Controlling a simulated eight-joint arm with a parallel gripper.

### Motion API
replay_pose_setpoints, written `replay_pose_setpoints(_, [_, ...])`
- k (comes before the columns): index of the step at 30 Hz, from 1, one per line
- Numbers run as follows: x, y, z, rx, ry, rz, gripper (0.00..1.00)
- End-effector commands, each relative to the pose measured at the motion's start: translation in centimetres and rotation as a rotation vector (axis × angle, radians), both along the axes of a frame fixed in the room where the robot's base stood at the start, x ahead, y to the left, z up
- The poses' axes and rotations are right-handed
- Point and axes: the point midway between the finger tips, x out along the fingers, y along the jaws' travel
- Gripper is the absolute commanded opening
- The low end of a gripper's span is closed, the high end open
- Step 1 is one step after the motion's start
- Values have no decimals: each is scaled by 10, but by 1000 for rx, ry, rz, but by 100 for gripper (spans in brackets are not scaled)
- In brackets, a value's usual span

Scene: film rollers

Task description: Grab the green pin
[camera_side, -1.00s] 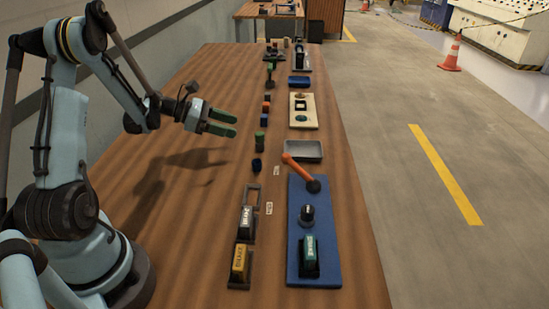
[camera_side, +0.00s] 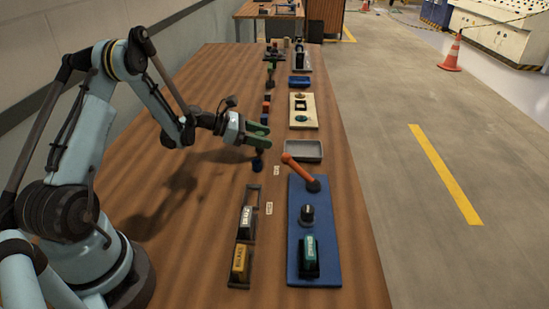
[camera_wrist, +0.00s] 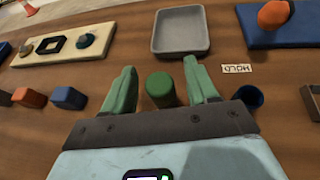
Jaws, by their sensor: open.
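The green pin (camera_wrist: 160,88) stands upright on the wooden table, seen as a round green top in the wrist view. My gripper (camera_wrist: 160,68) is open, with one green finger on each side of the pin and a visible gap on both sides. In the side view, my gripper (camera_side: 264,135) is over the row of pins, and its fingers largely hide the green pin there.
A dark blue pin (camera_wrist: 249,96) stands just right of the fingers in the wrist view. Blue and orange blocks (camera_wrist: 68,98) lie to the left. A grey tray (camera_wrist: 180,32) is beyond the fingertips. A blue board with an orange lever (camera_side: 300,175) is nearby.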

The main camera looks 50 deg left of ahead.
Motion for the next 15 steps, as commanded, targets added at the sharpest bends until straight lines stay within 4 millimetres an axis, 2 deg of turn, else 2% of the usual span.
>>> replay_pose_setpoints(3, [8,-6,-4,0,0,0,58])
replay_pose_setpoints(11, [9,-7,-5,0,1,1,58])
replay_pose_setpoints(15, [9,-6,-5,1,1,1,37])
